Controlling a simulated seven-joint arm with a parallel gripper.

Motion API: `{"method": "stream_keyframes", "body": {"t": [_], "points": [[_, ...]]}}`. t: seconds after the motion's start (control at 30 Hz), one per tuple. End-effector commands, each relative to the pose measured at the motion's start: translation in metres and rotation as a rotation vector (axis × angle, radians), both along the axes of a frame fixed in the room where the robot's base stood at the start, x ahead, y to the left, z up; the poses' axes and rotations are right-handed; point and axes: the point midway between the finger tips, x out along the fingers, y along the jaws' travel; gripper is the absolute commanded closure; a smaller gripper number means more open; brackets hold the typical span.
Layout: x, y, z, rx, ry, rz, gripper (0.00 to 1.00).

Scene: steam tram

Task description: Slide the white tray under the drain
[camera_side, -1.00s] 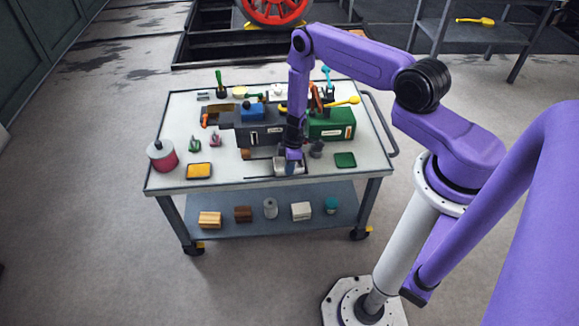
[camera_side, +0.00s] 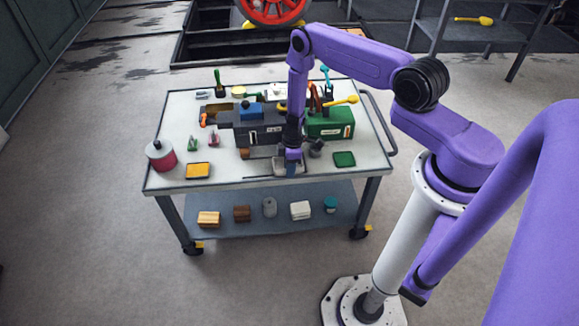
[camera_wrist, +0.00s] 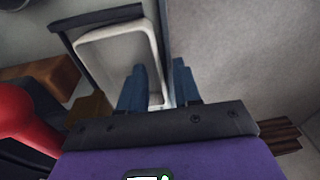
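The white tray (camera_side: 280,171) lies near the front edge of the bench top, before the dark machine (camera_side: 258,133). In the wrist view the tray (camera_wrist: 112,38) shows as a shallow, round-cornered pan at the top. My gripper (camera_side: 291,173) is low at the tray and covers part of it. In the wrist view its two blue fingers (camera_wrist: 158,80) are apart, one on each side of the tray's right wall. I see no clear squeeze on the wall. I cannot make out the drain.
A green pad (camera_side: 344,159) lies to the right. The green box (camera_side: 331,123) stands behind. Brown blocks (camera_wrist: 52,75) are left of the tray in the wrist view.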

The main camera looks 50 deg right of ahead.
Motion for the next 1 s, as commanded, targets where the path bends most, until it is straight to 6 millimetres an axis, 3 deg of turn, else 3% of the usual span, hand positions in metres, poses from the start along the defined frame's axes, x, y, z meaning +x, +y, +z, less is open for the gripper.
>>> {"method": "stream_keyframes", "body": {"t": [0.03, 0.23, 0.7, 1.0], "points": [[0.031, -0.038, 0.009, -0.051, -0.079, -0.074, 0.67], [0.027, -0.034, 0.021, -0.044, -0.069, -0.065, 0.67], [0.005, -0.015, 0.072, -0.012, -0.020, -0.013, 0.67], [-0.002, -0.010, 0.081, -0.003, -0.005, -0.002, 0.67]]}}
